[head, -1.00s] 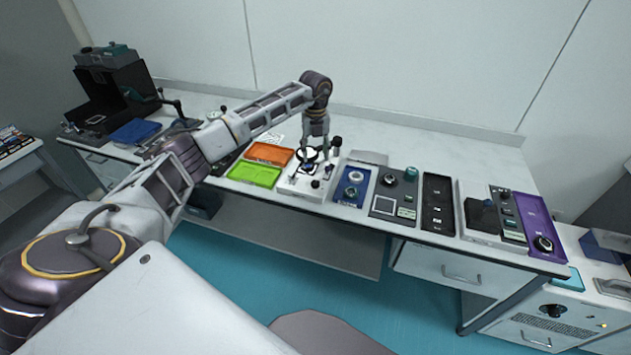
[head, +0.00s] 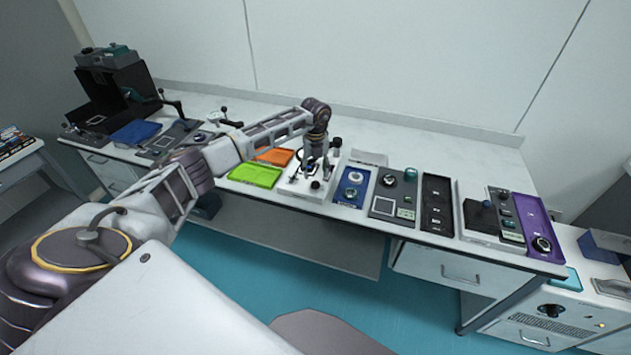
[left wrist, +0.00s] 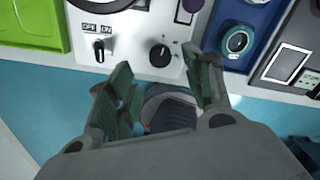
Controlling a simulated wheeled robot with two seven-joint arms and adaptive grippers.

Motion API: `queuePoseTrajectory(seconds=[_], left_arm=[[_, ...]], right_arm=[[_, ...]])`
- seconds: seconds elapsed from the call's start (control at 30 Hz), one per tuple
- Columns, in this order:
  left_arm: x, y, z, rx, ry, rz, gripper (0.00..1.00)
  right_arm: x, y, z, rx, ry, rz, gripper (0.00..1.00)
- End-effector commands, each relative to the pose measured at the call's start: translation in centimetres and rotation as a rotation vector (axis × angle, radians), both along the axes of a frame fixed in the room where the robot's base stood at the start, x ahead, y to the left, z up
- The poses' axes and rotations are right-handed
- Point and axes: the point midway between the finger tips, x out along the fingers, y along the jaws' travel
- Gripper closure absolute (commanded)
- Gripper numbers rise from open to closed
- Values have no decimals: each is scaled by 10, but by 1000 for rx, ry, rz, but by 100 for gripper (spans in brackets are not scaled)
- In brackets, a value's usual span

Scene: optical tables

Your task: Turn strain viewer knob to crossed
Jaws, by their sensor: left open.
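A white instrument, which I take to be the strain viewer (head: 312,192), stands near the table's front edge. In the left wrist view, its white panel (left wrist: 134,62) carries a round black knob (left wrist: 160,54) with a pale pointer mark, and a small lever switch (left wrist: 98,48) to the left. My left gripper (head: 313,168) is over this instrument and hides part of it. In the left wrist view, my left gripper (left wrist: 156,68) has its fingers spread and empty. The knob shows between and just beyond the fingertips, with no contact visible. Its setting labels are not readable. My right gripper is not in view.
A green tray (head: 255,175) and an orange tray (head: 273,156) lie left of the instrument. A blue unit (head: 351,187) with a round dial stands close on its right. Further right are a grey unit and a black tray (head: 437,205).

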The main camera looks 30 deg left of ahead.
Motion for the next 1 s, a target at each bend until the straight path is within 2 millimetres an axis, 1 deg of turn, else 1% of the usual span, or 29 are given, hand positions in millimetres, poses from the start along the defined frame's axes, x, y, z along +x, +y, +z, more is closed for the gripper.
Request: queuePoseTrajectory(seconds=[0.03, 0.3, 0.5, 0.67, 0.93, 1.0], left_arm=[[-1, 0, -7, 0, 1, 0, 49], [0, 0, -41, -1, 1, 0, 49], [0, -1, -59, -1, 1, 0, 49], [0, 0, -64, 0, 0, 0, 49], [0, 0, -64, 0, 0, 0, 49], [0, 0, -64, 0, 0, 0, 58]], right_arm=[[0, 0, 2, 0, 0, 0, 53], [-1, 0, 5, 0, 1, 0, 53], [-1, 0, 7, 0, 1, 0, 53], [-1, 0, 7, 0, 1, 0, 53], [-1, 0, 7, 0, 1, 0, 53], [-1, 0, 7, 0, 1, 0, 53]])
